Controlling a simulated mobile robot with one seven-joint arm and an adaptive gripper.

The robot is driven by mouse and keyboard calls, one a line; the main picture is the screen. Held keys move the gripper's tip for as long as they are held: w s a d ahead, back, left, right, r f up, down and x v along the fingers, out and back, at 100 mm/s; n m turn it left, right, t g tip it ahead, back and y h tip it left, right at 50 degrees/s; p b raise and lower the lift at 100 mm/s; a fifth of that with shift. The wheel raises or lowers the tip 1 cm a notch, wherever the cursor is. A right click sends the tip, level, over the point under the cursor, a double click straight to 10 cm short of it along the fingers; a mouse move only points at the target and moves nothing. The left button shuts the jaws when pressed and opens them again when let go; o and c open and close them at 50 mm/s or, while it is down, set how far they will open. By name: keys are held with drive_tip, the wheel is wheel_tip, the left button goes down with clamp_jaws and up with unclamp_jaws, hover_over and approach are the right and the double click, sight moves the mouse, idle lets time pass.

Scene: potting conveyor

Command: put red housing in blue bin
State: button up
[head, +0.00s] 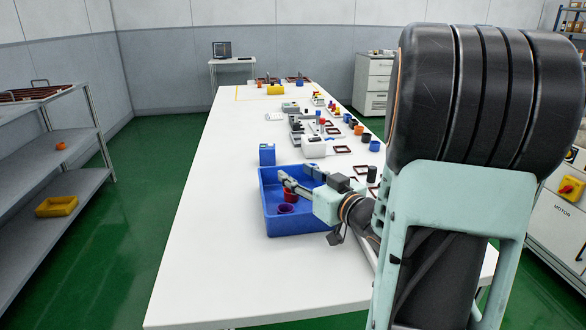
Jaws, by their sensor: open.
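A blue bin (264,216) stands on the white table near its right side. A red housing (290,196) shows inside the bin's outline, just beneath my gripper and partly hidden by it. A purple round part (286,209) lies on the bin floor in front of the red housing. My gripper (288,180) is open, reaching in from the right over the bin, its fingers close above the red housing. I cannot tell whether a finger touches the housing or whether the housing rests fully on the bin floor.
A small blue box (267,154) stands just behind the bin. Several orange, blue and black housings, dark trays and a white device (314,147) line the table's right side farther back. The table (205,240) is clear to the left and front. Grey shelves (60,165) stand at left.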

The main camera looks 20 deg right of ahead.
drive_tip(key=s, duration=0.3)
drive_tip(key=s+d, duration=0.1)
drive_tip(key=s, duration=0.2)
drive_tip(key=s+r+p, duration=0.1)
drive_tip(key=s, duration=0.2)
drive_tip(key=shift+s+d, duration=0.15)
drive_tip(key=shift+s, duration=0.1)
drive_tip(key=shift+w+d+r, duration=0.1)
